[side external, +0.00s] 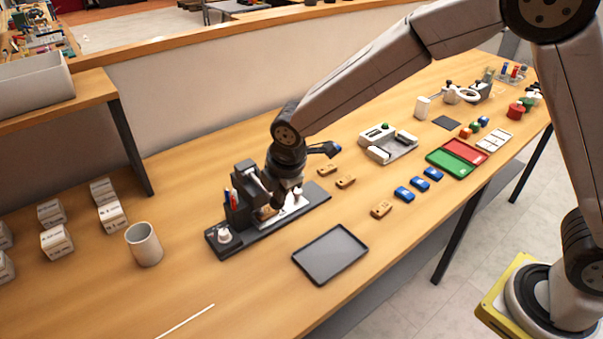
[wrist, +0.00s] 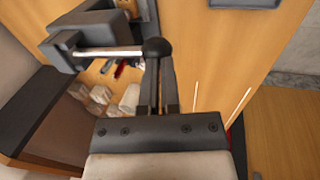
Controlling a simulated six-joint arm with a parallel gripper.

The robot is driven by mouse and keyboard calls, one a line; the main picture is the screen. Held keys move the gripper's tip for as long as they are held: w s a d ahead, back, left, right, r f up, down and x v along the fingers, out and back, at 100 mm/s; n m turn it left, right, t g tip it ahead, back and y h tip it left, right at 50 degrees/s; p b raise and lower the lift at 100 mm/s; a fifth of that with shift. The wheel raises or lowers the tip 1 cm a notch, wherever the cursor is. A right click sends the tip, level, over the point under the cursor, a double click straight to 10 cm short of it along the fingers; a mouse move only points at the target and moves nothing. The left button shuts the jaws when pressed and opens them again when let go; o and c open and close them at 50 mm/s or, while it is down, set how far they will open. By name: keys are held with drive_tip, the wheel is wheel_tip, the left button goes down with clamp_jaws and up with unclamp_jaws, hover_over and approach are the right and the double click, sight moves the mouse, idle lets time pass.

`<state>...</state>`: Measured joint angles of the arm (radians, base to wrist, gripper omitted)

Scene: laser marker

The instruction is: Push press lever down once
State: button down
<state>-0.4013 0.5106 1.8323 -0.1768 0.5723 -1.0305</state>
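The press (side external: 243,190) is a dark upright device on a long dark base (side external: 222,247) on the table. In the wrist view its grey lever bar (wrist: 105,51) runs sideways and ends in a black ball knob (wrist: 155,48). My gripper (side external: 291,196) is low over the base, right of the press column. In the wrist view its two dark fingers lie close together with only a narrow gap, and look shut. Their tips are at the knob, which partly covers them. I cannot tell whether they touch it. The knob is not clear in the side view.
A dark empty tray (side external: 331,256) lies in front of the press. A white cup (side external: 144,244) and several white boxes (side external: 57,241) stand to the left. Small wooden blocks (side external: 346,181) and blue pieces (side external: 404,194) lie to the right. The table's front left is mostly clear.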

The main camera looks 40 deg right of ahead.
drive_tip(key=shift+s+f, duration=0.25)
drive_tip(key=shift+s, duration=0.05)
drive_tip(key=v, duration=1.4)
drive_tip(key=shift+s, duration=0.25)
idle(0.4)
drive_tip(key=s+d+f+m, duration=0.6)
drive_tip(key=d+m, duration=0.2)
drive_tip(key=m, duration=0.1)
drive_tip(key=s+d+f+m, duration=0.6)
drive_tip(key=d+f+m, duration=0.1)
drive_tip(key=d+m, duration=0.2)
drive_tip(key=shift+s+d, duration=0.2)
drive_tip(key=shift+s, duration=0.2)
